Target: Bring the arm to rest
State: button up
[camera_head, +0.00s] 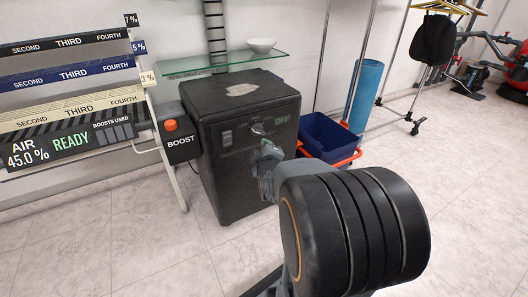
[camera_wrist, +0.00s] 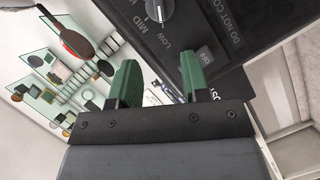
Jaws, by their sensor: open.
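My gripper (camera_wrist: 160,80) is open, with two green fingers apart and nothing between them in the wrist view. The fingertips point toward a dark control panel (camera_wrist: 215,30) with a knob (camera_wrist: 160,9) marked LOW and MID and a small labelled button (camera_wrist: 204,54). I cannot tell whether a finger touches the panel. In the head view my arm (camera_head: 360,230) reaches from the lower right toward the front of a black cabinet (camera_head: 240,165). My fingers are not clear there.
A rack with air panels (camera_head: 70,75) and a BOOST box with a red button (camera_head: 171,125) stand left of the cabinet. A glass shelf with a white bowl (camera_head: 262,45) is above it. A blue bin (camera_head: 325,135) is right. Tiled floor (camera_head: 475,190) at right is clear.

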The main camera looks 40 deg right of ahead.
jog(key=shift+r, duration=0.1)
jog(key=s+a+r+m+g+y+p, duration=0.1)
jog(key=a+r+m+g+y+p, duration=0.15)
jog(key=a+r+p, duration=0.6)
jog(key=s+a+r+m+g+y+p, duration=0.1)
jog(key=s+a+r+g+y+p, duration=0.15)
jog(key=r+p, duration=1.1)
jog(key=s+a+r+m+g+p, duration=0.1)
jog(key=s+a+r+p, duration=0.2)
jog(key=r+p, duration=0.2)
jog(key=s+a+r+m+g+y+p, duration=0.1)
jog(key=s+a+r+g+p, duration=0.1)
jog(key=r+p, duration=0.4)
jog(key=s+a+r+m+g+y+p, duration=0.1)
jog(key=s+a+r+g+p, duration=0.1)
jog(key=r+p, duration=0.4)
jog(key=s+a+p, duration=0.1)
jog(key=s+p, duration=0.1)
jog(key=p, duration=0.1)
jog(key=shift+s+a, duration=0.3)
jog(key=shift+s, duration=0.05)
jog(key=shift+r+m, duration=0.1)
jog(key=shift+m, duration=0.15)
